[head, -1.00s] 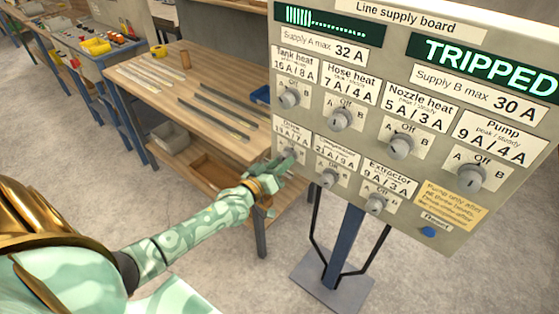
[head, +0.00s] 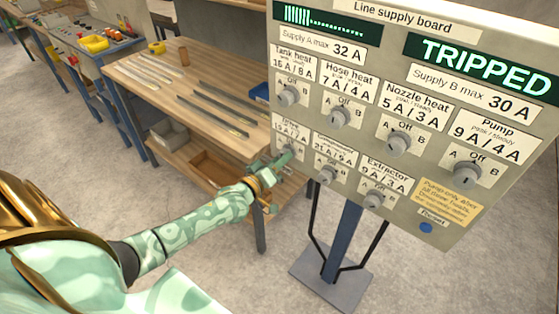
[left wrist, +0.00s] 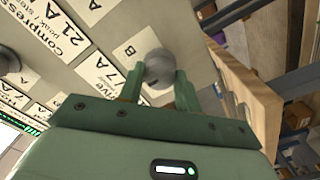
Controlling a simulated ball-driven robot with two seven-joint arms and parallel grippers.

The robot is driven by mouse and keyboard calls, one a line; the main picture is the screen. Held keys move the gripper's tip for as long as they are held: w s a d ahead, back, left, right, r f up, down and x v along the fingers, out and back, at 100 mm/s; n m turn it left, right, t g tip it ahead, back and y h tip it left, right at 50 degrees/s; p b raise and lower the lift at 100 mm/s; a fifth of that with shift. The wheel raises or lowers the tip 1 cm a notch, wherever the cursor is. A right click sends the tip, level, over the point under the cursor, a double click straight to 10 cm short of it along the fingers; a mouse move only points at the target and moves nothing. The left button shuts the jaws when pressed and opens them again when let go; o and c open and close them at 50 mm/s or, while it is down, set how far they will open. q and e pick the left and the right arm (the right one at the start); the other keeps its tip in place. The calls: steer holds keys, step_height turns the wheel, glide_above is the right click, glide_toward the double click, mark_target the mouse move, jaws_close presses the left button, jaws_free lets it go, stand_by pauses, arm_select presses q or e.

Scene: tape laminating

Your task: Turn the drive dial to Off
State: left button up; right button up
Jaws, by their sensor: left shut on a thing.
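The line supply board (head: 490,225) carries several round grey dials. The drive dial (left wrist: 158,68) is at the lower left of the board, under the "Drive" label (head: 290,127). In the left wrist view it sits between the two fingertips of my left gripper (left wrist: 160,88), which is shut on it. In the head view my left gripper (head: 279,162) reaches the board's lower left corner and partly covers this dial. I cannot tell which mark the dial points to. The "B" mark (left wrist: 130,50) shows beside it. My right gripper is not in view.
The compressor dial (head: 327,174) and extractor dial (head: 373,199) are to the right. A green display (head: 485,68) reads "TRIPPED". A blue Reset button (head: 426,227) is at the lower right. A wooden workbench (head: 185,95) with metal strips stands behind my left arm.

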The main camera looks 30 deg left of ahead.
arm_select(q)
steer(key=o, duration=1)
steer(key=s+a+p, duration=0.1)
steer(key=s+p, duration=0.1)
steer(key=s, duration=1.4)
steer(key=shift+s+a, duration=0.15)
steer(key=shift+a, duration=0.05)
